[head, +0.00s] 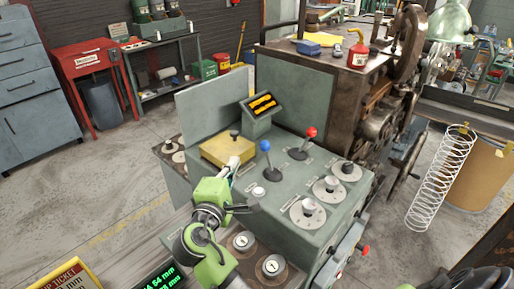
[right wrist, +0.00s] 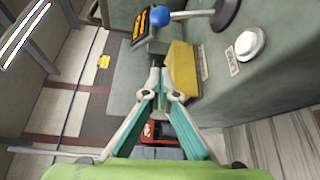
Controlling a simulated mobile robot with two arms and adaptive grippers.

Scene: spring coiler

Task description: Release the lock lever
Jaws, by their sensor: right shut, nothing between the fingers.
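The console (head: 285,190) carries a lever with a blue ball (head: 265,146) and one with a red ball (head: 311,132). Their labels are too small to read, so I cannot tell which is the lock lever. My right gripper (head: 236,161) is shut and empty, beside the yellow block (head: 215,151) and left of the blue-ball lever. In the right wrist view the closed fingertips (right wrist: 160,68) are close to the yellow block (right wrist: 182,70). The blue ball (right wrist: 160,15) is beyond them, apart from the fingers. My left gripper is not in view.
A small orange-lit display (head: 262,104) stands behind the levers. Round dials (head: 307,212) and a white button (head: 258,192) sit on the console. A red-knobbed handle (head: 364,248) sticks out at its right side. A white spring (head: 440,178) stands at the right.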

